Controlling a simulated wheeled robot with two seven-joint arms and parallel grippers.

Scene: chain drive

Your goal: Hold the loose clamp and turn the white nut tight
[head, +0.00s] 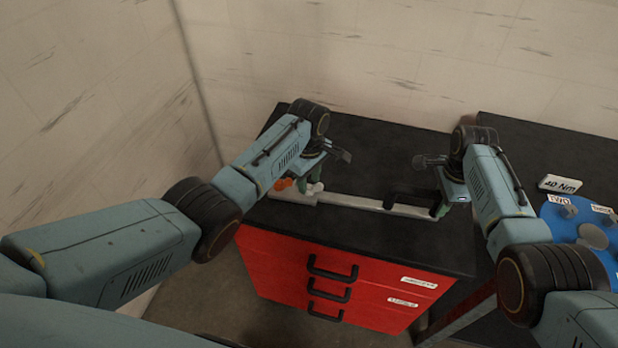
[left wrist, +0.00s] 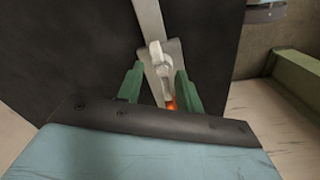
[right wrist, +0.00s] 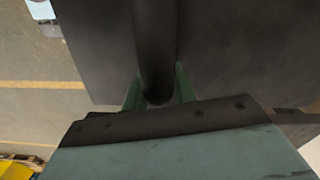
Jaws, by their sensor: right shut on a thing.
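The clamp is a long light-grey bar (head: 350,202) lying along the black top of the red cabinet, with a black handle (head: 405,196) at its right part. My right gripper (head: 439,207) is shut on the black handle, which shows between its green fingers in the right wrist view (right wrist: 154,50). The white nut (head: 316,188) is at the bar's left end, beside an orange part (head: 283,184). My left gripper (head: 307,184) is open at that end. In the left wrist view, the white nut (left wrist: 158,58) shows between and just beyond the spread green fingers, with no clear contact.
The red cabinet (head: 340,275) has several drawers with black pulls. A second black table (head: 560,150) on the right carries a blue round fixture (head: 575,235) and a sign reading "40 Nm" (head: 559,184). Walls stand behind and left. The black top behind the bar is clear.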

